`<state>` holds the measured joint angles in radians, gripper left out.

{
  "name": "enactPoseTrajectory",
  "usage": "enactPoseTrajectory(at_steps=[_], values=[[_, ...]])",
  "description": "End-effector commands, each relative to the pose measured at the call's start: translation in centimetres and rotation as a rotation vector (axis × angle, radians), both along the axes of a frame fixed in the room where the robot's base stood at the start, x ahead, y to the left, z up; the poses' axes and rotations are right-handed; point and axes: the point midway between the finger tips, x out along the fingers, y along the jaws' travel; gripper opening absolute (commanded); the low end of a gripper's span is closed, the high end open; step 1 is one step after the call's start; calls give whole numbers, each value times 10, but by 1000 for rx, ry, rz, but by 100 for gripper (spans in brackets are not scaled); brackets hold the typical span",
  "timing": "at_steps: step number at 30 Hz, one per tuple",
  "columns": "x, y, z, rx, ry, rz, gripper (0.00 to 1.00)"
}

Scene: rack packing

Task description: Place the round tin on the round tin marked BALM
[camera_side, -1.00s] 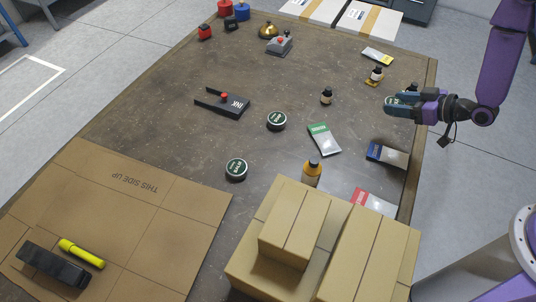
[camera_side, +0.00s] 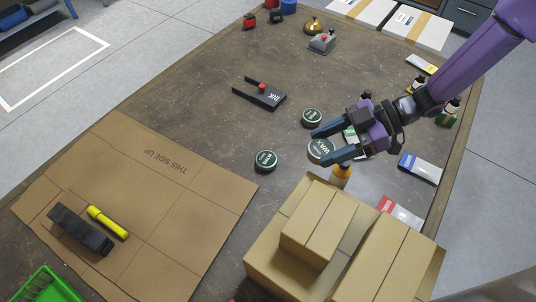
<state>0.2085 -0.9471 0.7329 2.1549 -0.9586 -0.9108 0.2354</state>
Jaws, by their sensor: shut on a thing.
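Two more round tins with dark green lids lie on the table. One tin (camera_side: 312,117) is just behind the held tin. The other tin (camera_side: 266,160) is to its left, nearer the camera. Their lettering is too small to read surely, so I cannot tell which is marked BALM.
Stacked cardboard boxes (camera_side: 315,222) stand close in front of my gripper. A bottle (camera_side: 342,172) is partly hidden beneath it. A flat cardboard sheet (camera_side: 150,190) covers the left front. The table between is clear.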

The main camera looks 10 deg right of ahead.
Motion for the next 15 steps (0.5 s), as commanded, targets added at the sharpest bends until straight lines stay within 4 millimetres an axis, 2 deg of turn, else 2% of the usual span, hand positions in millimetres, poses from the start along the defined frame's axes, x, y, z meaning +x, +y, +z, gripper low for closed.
enactPoseTrajectory(at_steps=[15], values=[[59, 59, -37, 0, -2, 3, 26]])
